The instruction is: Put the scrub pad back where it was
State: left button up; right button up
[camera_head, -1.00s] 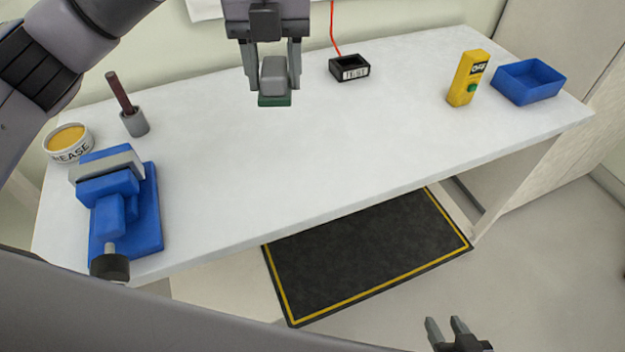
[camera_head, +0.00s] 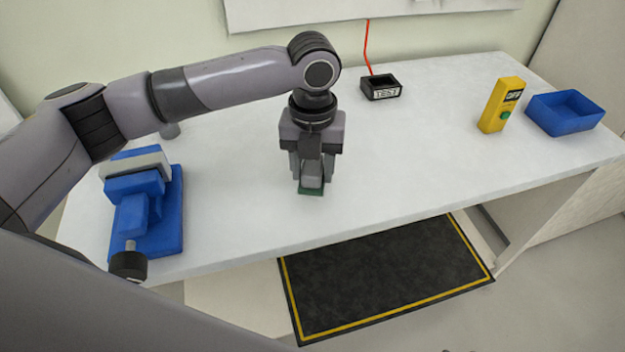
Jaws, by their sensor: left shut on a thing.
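The scrub pad (camera_head: 312,190) has a grey grip block on top and a green underside. My left gripper (camera_head: 311,178) points down and is shut on its grey block. The pad is over the middle of the white bench, close to the surface; I cannot tell whether it touches. Only a tiny tip of my right gripper shows at the bottom edge, too little to judge its jaws.
A blue vise (camera_head: 150,215) stands at the bench's left. A black labelled box (camera_head: 381,92) with a red cord is at the back. The bench (camera_head: 420,150) is clear between.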

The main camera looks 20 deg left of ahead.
aim_at(313, 182)
pick_arm(q)
jog(key=shift+f, duration=2)
jog(key=shift+f, duration=0.2)
jog(key=o, duration=1)
jog(key=shift+r, duration=0.15)
notch_tip(313, 182, up, 12)
jog(key=shift+r, duration=0.1)
